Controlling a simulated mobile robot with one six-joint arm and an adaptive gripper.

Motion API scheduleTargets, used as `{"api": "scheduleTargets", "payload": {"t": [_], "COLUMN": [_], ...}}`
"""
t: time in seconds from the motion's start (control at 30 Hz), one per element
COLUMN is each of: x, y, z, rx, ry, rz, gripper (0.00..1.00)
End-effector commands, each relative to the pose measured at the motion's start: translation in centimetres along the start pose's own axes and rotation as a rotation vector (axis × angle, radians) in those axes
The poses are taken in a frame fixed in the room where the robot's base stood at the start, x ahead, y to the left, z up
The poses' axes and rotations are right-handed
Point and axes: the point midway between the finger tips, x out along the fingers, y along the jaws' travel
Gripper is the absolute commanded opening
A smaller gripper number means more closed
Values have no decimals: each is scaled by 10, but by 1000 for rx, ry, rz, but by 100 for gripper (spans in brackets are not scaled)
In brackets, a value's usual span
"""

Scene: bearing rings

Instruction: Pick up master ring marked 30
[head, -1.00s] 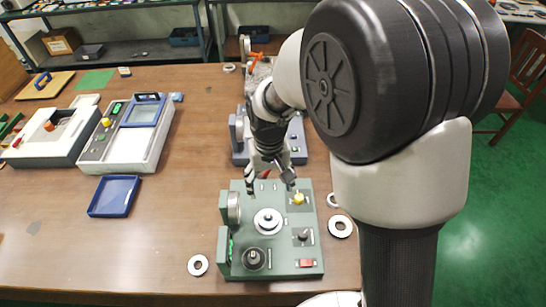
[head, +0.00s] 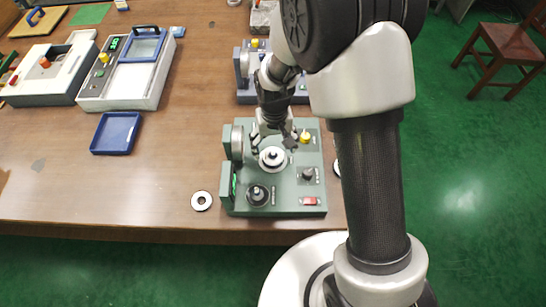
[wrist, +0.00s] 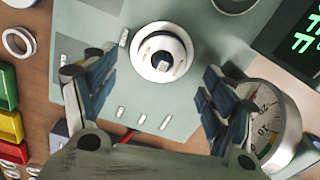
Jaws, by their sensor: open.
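A pale ring (head: 272,158) sits around a dark-topped post on the green gauge base (head: 290,185); in the wrist view it is the white ring (wrist: 161,70) at top centre. I cannot read a 30 on it. Another pale ring (head: 201,200) lies on the table left of the base. A third ring (head: 337,168) is partly hidden behind my arm. My gripper (head: 272,143) is open and empty over the green base, close to the seated ring. In the wrist view its two blue-padded fingers (wrist: 155,80) stand apart on either side below the ring.
A yellow knob (head: 305,137), a black knob (head: 258,195) and a round dial (wrist: 272,118) rise from the green base near my fingers. A blue tray (head: 116,133) and a boxed instrument (head: 125,85) stand to the left. Open table lies between the tray and base.

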Motion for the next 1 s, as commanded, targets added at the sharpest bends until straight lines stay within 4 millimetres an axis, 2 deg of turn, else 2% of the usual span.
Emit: {"api": "scheduleTargets", "payload": {"t": [0.1, 0.23, 0.5, 1.0], "x": [22, 40, 42, 42], "y": [-3, -3, -3, -3], "z": [0, 0, -1, -1], "rx": [-1, 0, 0, 0], "ry": [-4, -4, 0, -1], "rz": [1, 1, 0, 0], "gripper": [77, 77, 77, 44]}}
